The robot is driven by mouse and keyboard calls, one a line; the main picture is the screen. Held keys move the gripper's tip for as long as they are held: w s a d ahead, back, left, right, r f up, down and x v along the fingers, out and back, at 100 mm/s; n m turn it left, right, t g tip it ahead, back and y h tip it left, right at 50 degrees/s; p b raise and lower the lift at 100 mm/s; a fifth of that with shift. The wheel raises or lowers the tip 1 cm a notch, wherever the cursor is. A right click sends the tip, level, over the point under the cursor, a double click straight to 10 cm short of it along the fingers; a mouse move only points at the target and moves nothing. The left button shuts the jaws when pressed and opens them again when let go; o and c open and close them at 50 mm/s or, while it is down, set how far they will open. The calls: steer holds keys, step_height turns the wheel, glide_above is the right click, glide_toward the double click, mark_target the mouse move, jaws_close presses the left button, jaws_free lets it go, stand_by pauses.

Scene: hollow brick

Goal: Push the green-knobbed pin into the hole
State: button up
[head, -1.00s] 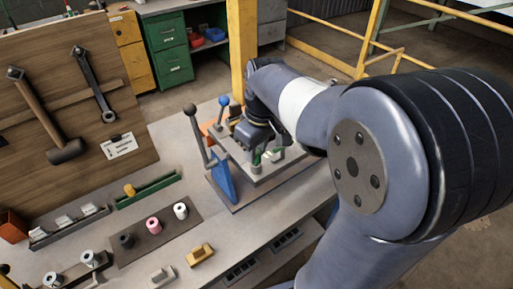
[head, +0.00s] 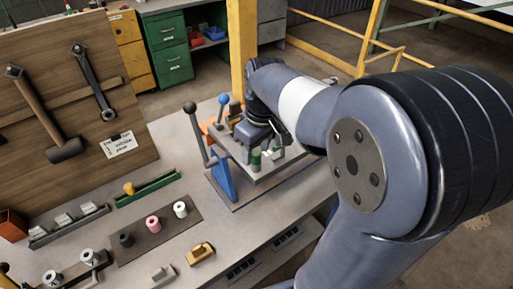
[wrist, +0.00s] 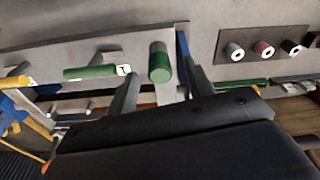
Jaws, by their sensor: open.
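A green cylindrical knob (head: 255,159) stands at the front edge of the grey fixture plate (head: 285,166) in the head view. In the wrist view, the green knob (wrist: 160,64) shows between and beyond my two fingertips, with clear space on both sides. My gripper (wrist: 160,88) is open and empty, and it does not appear to touch the knob. In the head view, my gripper (head: 262,140) is over the fixture, close to the knob. A second green piece with a white marked end (wrist: 97,71) lies left of the knob. I cannot make out the hole.
A blue lever bracket (head: 222,178) with a dark ball handle stands left of the fixture. A blue-knobbed lever (head: 223,100) rises behind it.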

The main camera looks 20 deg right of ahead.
steer(key=shift+r, duration=0.1)
step_height(320, 180, up, 10)
steer(key=s, duration=0.1)
steer(key=shift+d+r, duration=0.25)
steer(key=shift+d, duration=0.05)
steer(key=f, duration=0.7)
steer(key=w+f, duration=0.1)
steer(key=f, duration=0.2)
steer(key=shift+a+f, duration=0.3)
steer(key=shift+f, duration=0.1)
steer(key=shift+r, duration=0.15)
